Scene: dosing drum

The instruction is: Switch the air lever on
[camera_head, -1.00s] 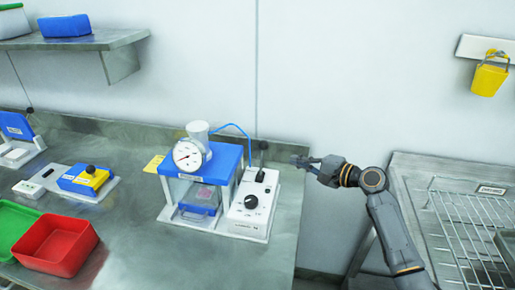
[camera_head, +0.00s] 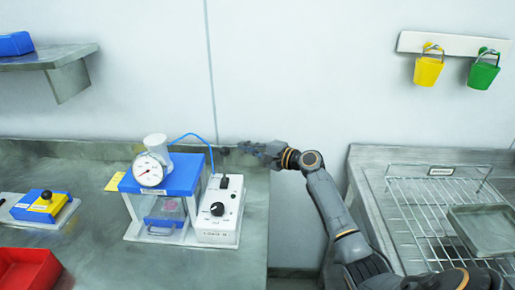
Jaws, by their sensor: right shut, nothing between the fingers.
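The dosing rig stands on the steel bench, with a blue-topped frame (camera_head: 183,175), a round pressure gauge (camera_head: 149,170) and a white funnel-like part (camera_head: 156,144). Beside it on the right is a white control box (camera_head: 225,222) with a black knob (camera_head: 217,209). A small black lever (camera_head: 224,182) stands upright near the box's back end; I take it for the air lever. My right gripper (camera_head: 243,149) is shut and empty, pointing left, behind and to the right of the lever and apart from it. My left gripper is out of view.
A blue air tube (camera_head: 192,135) arches behind the rig. A yellow-and-blue box with a black knob (camera_head: 47,196) and a red bin (camera_head: 27,269) sit at left. A wire rack (camera_head: 425,215) is at right. Yellow (camera_head: 428,71) and green (camera_head: 483,74) buckets hang on the wall.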

